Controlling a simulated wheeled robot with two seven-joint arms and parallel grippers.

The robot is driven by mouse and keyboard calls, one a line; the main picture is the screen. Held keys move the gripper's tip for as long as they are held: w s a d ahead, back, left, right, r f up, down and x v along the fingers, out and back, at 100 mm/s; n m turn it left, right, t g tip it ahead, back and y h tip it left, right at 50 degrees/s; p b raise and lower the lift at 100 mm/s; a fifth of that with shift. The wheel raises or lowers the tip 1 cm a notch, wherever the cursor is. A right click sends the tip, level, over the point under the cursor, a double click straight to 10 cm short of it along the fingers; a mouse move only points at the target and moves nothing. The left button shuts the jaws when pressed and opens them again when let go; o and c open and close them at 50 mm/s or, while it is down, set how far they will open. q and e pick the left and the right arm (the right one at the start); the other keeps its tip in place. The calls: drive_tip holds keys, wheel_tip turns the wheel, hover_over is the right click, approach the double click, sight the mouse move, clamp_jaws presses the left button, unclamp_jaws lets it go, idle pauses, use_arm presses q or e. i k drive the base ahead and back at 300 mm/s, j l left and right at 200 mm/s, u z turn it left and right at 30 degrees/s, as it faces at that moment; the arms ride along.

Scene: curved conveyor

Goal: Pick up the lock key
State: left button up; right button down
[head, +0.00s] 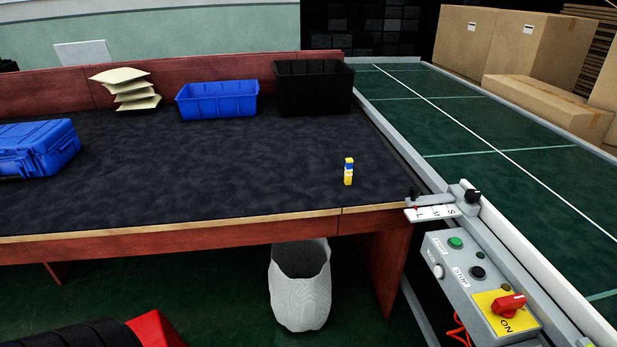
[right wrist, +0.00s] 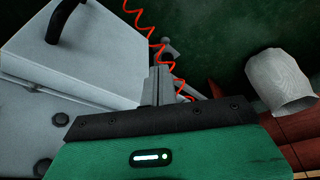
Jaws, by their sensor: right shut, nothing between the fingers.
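I cannot tell for sure which thing is the lock key. A small upright yellow, blue and white item (head: 348,171) stands on the dark table near its front right corner. A black knob (head: 472,196) sits on a grey bracket with a lettered white plate between table and conveyor. A red rotary switch (head: 507,303) is on the yellow plate of the control box. My right gripper (right wrist: 158,82) is shut and empty in the right wrist view, near an orange coiled cable (right wrist: 150,35). It is not in the head view. My left gripper is not in view.
The table (head: 250,170) holds a blue case (head: 38,148), a blue bin (head: 217,100), a black bin (head: 313,88) and stacked pale packets (head: 130,88). A white waste bin (head: 300,285) stands below. The conveyor (head: 470,125) is empty. The table's front middle is clear.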

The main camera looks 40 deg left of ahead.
sight(349, 163)
drive_tip(key=u, duration=0.9)
drive_tip(key=i+z, duration=0.1)
drive_tip(key=i+j, duration=0.05)
